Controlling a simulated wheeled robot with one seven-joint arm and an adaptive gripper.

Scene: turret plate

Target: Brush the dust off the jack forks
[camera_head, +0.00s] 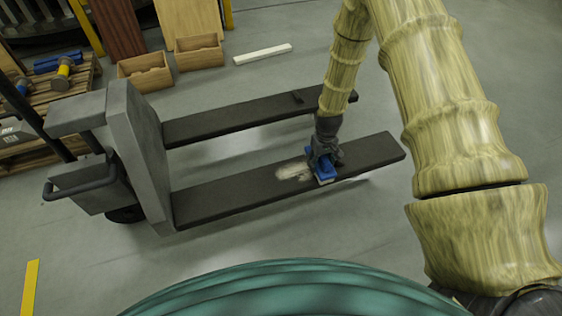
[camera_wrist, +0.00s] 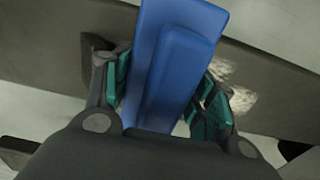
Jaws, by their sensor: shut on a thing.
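The pallet jack stands on the floor with two long dark forks. The near fork (camera_head: 225,197) carries a pale dust patch (camera_head: 293,171), which also shows in the wrist view (camera_wrist: 235,98). The far fork (camera_head: 225,122) has a small dark piece on top near its tip and no pale patch that I can see. My gripper (camera_head: 326,150) is shut on a blue brush (camera_head: 321,167), with its fingers on both sides of the blue body (camera_wrist: 178,70) in the wrist view. The brush is at the near fork, just right of the dust. Whether its bristles touch the fork is unclear.
The jack's grey upright body (camera_head: 140,150) and handle (camera_head: 80,180) stand at the left. Wooden boxes (camera_head: 146,72), a pallet (camera_head: 50,95) and a white bar (camera_head: 262,54) lie behind. A yellow floor strip (camera_head: 30,287) is at the lower left. Floor between the forks is clear.

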